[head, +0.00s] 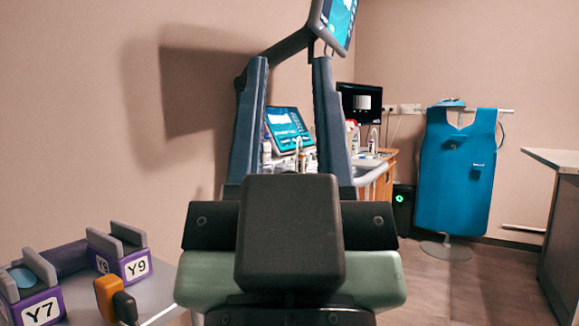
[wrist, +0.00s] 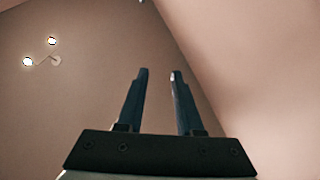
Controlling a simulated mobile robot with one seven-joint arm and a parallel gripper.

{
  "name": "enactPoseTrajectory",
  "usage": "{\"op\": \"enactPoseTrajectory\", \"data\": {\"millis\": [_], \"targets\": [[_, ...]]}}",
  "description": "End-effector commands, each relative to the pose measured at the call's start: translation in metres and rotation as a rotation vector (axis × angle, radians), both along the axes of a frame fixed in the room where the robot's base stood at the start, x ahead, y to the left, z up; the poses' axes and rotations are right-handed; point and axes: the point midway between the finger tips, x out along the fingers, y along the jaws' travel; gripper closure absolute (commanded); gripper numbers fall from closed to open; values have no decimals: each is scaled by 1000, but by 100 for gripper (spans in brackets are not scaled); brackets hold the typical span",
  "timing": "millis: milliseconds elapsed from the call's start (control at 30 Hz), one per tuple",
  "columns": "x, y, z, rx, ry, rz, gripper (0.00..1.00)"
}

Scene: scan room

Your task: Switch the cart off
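My gripper (head: 288,60) points up in front of me in the head view, with its two blue-grey fingers apart and nothing between them. It also shows in the wrist view (wrist: 160,72), open and empty against the bare wall and ceiling. Behind the fingers stands what looks like the cart, mostly hidden by my arm. A tilted lit screen (head: 288,127) shows between the fingers, and a second lit monitor (head: 339,20) hangs above on a grey arm. No cart switch can be made out. A black box with a green light (head: 402,207) stands on the floor behind, right of my gripper.
At lower left, a grey surface (head: 148,294) holds purple blocks marked Y7 (head: 40,310) and Y9 (head: 133,268) and an orange-black item (head: 113,300). A blue apron (head: 455,170) hangs at the back right. A counter (head: 556,160) stands far right. Floor before the apron is clear.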

Motion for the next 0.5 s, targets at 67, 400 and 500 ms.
{"op": "enactPoseTrajectory", "data": {"millis": [67,400,500], "targets": [[0,0,0,0,0,0,77],[0,0,0,0,0,0,100],[0,0,0,0,0,0,100]]}}
